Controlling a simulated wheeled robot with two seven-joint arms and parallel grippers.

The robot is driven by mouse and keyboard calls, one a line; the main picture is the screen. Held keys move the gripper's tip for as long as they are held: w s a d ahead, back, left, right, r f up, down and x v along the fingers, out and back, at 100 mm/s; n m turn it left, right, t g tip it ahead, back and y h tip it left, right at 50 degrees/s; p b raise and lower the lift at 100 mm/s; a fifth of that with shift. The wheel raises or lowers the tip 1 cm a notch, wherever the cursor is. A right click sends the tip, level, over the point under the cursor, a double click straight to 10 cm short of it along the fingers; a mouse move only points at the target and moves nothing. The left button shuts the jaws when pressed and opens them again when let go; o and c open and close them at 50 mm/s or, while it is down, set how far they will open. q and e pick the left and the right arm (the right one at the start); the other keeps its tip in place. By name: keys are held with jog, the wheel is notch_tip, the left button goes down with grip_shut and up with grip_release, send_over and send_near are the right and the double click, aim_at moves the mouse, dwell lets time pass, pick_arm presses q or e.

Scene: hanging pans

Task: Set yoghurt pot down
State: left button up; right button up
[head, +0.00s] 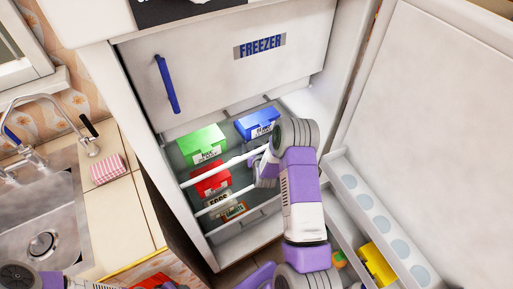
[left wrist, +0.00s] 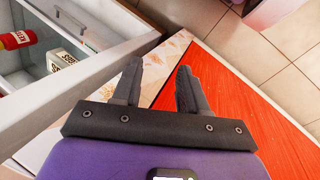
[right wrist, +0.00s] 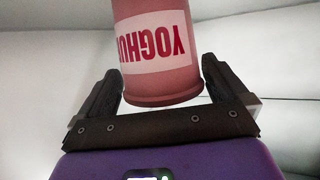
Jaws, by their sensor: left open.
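The yoghurt pot (right wrist: 158,60) is pink with a white label and shows in the right wrist view, its lettering upside down in that picture. In the head view my right gripper (head: 262,172) reaches into the open fridge (head: 165,150), and the pot is hidden there. What lies under the pot cannot be seen. My left gripper (left wrist: 160,85) is open and empty, outside the fridge above a red surface (left wrist: 245,115).
Green (head: 203,145), blue (head: 257,123) and red (head: 211,180) boxes and an egg carton (head: 222,203) stand on the fridge shelves. The open door (head: 430,110) stands at right, with a yellow item (head: 377,265) in its rack. A sink (head: 40,215) is at left.

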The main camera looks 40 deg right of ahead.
jog(key=shift+s, duration=0.1)
jog(key=p+v, duration=0.2)
jog(key=v, duration=1)
jog(key=s+a+f+n+g+y, duration=0.1)
jog(key=s+a+f+g+y, duration=0.1)
jog(key=a+f+y, duration=0.3)
jog(key=s+a+f+g+y, duration=0.1)
jog(key=a+f+g, duration=0.1)
jog(key=a+f, duration=0.35)
jog(key=s+a+f+n+g+y, duration=0.2)
jog(key=s+a+g+y, duration=0.3)
jog(key=s+a, duration=0.9)
jog(key=a+g, duration=0.2)
jog(key=a, duration=0.1)
jog(key=shift+s+a+g, duration=0.15)
jog(key=shift+s+g, duration=0.15)
jog(key=shift+g, duration=0.1)
